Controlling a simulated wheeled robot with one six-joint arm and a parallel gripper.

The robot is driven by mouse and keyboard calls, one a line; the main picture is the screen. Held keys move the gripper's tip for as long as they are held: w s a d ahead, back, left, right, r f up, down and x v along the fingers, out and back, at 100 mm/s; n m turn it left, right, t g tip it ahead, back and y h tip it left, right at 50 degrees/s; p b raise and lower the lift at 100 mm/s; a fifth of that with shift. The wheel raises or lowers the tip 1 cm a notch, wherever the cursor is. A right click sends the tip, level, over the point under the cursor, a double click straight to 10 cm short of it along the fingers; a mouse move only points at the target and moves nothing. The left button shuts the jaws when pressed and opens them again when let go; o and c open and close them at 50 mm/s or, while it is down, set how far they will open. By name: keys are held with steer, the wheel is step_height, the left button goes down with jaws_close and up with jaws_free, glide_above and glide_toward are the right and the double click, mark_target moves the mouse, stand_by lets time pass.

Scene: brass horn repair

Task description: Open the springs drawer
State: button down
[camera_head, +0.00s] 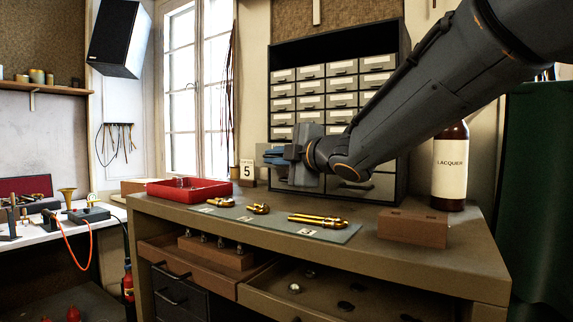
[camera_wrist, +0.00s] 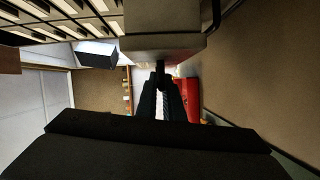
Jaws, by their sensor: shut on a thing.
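The drawer cabinet (camera_head: 278,62) stands at the back of the bench, with rows of small pale drawers and larger grey drawers at the bottom. My gripper (camera_head: 280,156) is at the cabinet's lower left, in front of its face. In the wrist view my gripper (camera_wrist: 162,100) is shut on the dark handle (camera_wrist: 160,72) of a grey drawer (camera_wrist: 165,42). No label is readable, so I cannot confirm that this is the springs drawer. My gripper and arm hide much of the lower cabinet, and how far this drawer stands out is unclear.
A red tray (camera_head: 190,192), a mat (camera_head: 340,235) with brass parts, a brown block (camera_head: 413,228) and a lacquer bottle (camera_head: 450,165) are on the bench. Two bench drawers (camera_head: 195,262) below stand open. A number 5 card (camera_head: 247,169) stands left of my gripper.

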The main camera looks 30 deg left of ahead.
steer(key=shift+s+a+f, duration=0.1)
steer(key=shift+s+f, duration=0.05)
steer(key=shift+s, duration=1)
steer(key=c, duration=1.9)
jaws_free()
steer(key=b+v, duration=0.1)
steer(key=v, duration=0.6)
steer(key=shift+s+d, duration=0.15)
steer(key=shift+d, duration=0.2)
